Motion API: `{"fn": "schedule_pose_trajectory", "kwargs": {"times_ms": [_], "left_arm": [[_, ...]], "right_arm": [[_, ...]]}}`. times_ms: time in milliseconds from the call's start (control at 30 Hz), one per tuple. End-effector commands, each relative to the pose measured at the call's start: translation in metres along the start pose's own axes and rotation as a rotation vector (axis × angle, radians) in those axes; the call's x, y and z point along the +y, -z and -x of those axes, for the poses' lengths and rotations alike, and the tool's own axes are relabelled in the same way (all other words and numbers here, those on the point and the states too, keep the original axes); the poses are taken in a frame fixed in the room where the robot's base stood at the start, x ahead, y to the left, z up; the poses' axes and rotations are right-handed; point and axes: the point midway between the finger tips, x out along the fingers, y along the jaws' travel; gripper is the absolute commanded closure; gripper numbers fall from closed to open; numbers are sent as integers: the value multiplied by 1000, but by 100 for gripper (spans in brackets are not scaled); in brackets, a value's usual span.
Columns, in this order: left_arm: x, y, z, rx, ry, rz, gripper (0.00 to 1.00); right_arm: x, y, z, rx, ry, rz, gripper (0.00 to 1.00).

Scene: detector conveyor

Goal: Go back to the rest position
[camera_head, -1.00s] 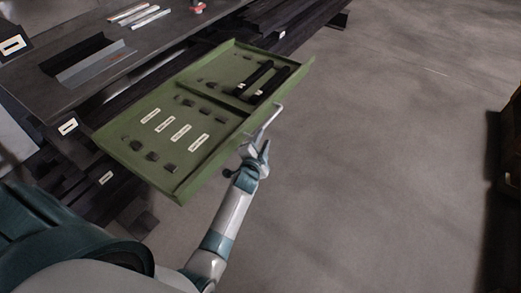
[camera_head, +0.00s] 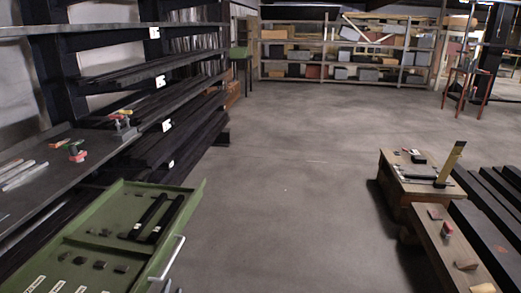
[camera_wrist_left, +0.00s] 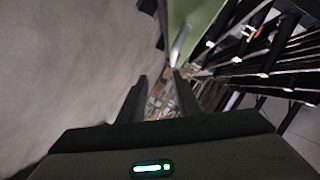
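My left gripper (camera_head: 170,287) shows only as a small tip at the bottom edge of the head view, just below the pale handle of the green tray. In the left wrist view its two dark fingers (camera_wrist_left: 160,88) stand apart with nothing held between them. The green tray (camera_head: 192,208) is at the lower left of the head view, with two black bars (camera_head: 150,210) and several small dark pieces in it. Its handle (camera_head: 168,258) is on the right side and looks free of the fingers. My right gripper is in neither view.
A dark rack and shelf (camera_head: 62,178) with loose parts runs along the left. A wooden bench (camera_head: 405,190) and dark beams (camera_head: 485,235) stand at the right. A filled shelving unit (camera_head: 345,82) is at the back. The grey floor (camera_head: 290,160) between is clear.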

Motion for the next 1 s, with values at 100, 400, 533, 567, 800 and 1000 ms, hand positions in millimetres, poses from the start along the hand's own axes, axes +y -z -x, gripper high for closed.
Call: {"fn": "schedule_pose_trajectory", "kwargs": {"times_ms": [100,400,533,567,800,1000], "left_arm": [[42,-20,17,-26,-78,57,69],[183,-88,102,-162,-341,284,69],[240,-119,153,-249,-449,383,69],[253,-127,166,-272,-473,406,69],[333,-177,268,-455,-627,558,69],[362,-197,318,-548,-686,625,69]], "right_arm": [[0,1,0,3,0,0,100],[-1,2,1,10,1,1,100],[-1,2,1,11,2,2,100],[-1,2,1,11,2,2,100],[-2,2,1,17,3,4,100],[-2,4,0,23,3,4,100]]}}
